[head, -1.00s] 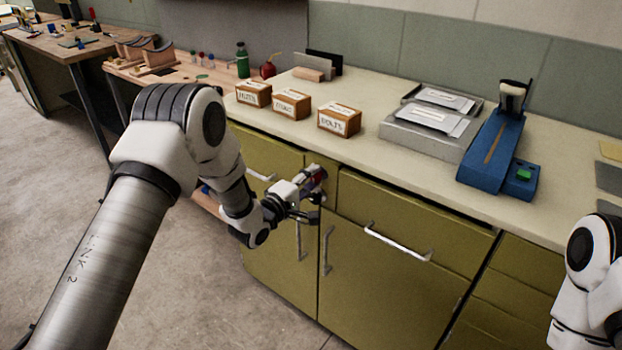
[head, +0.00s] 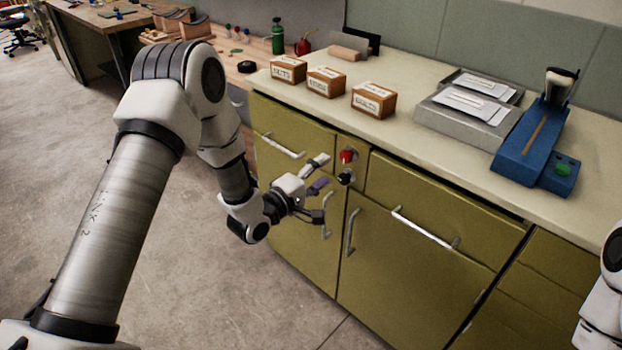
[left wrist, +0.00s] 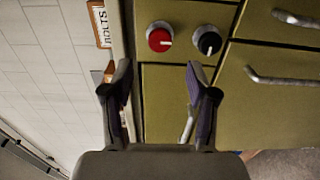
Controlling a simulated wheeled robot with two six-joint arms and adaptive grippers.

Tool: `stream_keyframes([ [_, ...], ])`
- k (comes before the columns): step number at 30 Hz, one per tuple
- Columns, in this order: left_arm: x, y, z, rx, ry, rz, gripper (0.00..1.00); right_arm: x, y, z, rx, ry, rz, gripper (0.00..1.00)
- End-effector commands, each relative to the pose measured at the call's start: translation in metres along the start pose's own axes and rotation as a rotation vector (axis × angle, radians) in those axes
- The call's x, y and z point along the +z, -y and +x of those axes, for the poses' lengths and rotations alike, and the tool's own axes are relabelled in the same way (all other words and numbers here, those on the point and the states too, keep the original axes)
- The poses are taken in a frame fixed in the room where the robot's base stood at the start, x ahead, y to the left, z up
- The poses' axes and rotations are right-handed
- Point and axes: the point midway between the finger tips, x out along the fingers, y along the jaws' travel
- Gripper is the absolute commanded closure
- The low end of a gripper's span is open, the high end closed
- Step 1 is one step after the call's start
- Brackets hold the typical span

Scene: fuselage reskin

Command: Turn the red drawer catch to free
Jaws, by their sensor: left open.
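The red drawer catch (head: 347,156) is a round knob on a narrow panel between two green drawers, just under the counter edge. In the left wrist view the red catch (left wrist: 160,38) shows a pale mark pointing to the right of that picture. A black knob (head: 346,178) sits just below it, and it also shows in the left wrist view (left wrist: 207,41). My left gripper (head: 318,188) is open and empty, in front of the panel and apart from both knobs. In the left wrist view both knobs lie beyond the fingertips (left wrist: 158,82). My right gripper is out of view.
Green drawers and doors with bar handles (head: 425,230) surround the panel. On the counter (head: 425,75) stand labelled boxes (head: 373,99), a grey tray stack (head: 465,115) and a blue device (head: 535,145). Open floor (head: 210,310) lies in front of the cabinet.

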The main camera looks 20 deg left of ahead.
Motion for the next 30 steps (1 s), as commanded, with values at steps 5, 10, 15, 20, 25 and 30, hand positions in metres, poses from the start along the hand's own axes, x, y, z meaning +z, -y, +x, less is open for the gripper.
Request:
stream_keyframes([
  [5,-0.001,0.001,-0.036,-0.001,-0.003,-0.004,0.42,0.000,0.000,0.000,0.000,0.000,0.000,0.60],
  [10,0.000,0.000,-0.046,0.001,0.000,-0.001,0.42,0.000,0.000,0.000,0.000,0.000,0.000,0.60],
  [15,0.000,0.000,-0.046,0.001,0.000,0.000,0.42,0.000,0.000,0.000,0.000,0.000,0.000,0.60],
  [20,0.000,0.000,-0.045,0.000,0.000,0.000,0.42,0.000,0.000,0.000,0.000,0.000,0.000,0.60],
  [25,0.009,0.003,-0.050,-0.045,0.015,-0.008,0.42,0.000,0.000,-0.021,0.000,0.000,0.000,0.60],
  [30,0.068,0.071,-0.111,-0.436,0.055,0.034,0.42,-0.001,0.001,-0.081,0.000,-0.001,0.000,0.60],
])
